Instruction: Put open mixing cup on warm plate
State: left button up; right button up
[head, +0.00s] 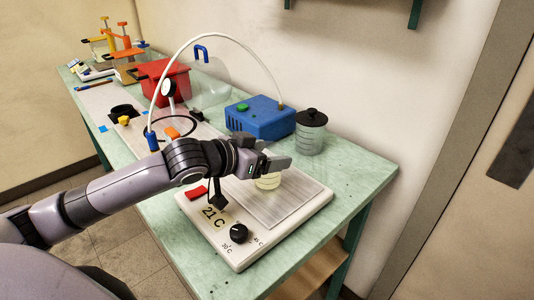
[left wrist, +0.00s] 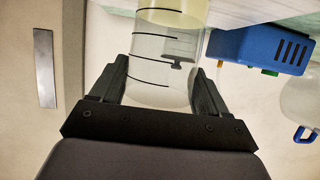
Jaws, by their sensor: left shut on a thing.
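The open mixing cup (left wrist: 160,68) is a clear cup with black level lines and pale yellow contents. In the left wrist view it stands between the two fingers of my left gripper (left wrist: 160,88), which is shut on it. In the head view the cup's pale lower part (head: 268,182) shows below my left gripper (head: 274,163), over the warm plate. The warm plate (head: 300,198) is a white slab with a ribbed grey top, a black knob and a "21 C" readout. I cannot tell whether the cup's base touches it. My right gripper is not in view.
A jar with a black lid (head: 311,132) stands behind the plate, beside a blue pump box (head: 261,118) with a white hose arching left. A red bin (head: 163,83) and a clear dome (head: 209,68) stand farther back. The green table's right corner (head: 362,165) is clear.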

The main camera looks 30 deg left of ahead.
pick_arm(q)
jog(key=o, duration=1.1)
jog(key=shift+f, duration=0.1)
jog(key=shift+c, duration=0.2)
jog(key=shift+r, duration=0.2)
jog(key=shift+s+a+r, duration=0.1)
jog(key=shift+s+a, duration=0.05)
jog(key=shift+s, duration=0.1)
jog(key=p+v, duration=0.3)
jog(key=v, duration=0.8)
jog(key=shift+s, duration=0.2)
jog(key=shift+a, duration=0.1)
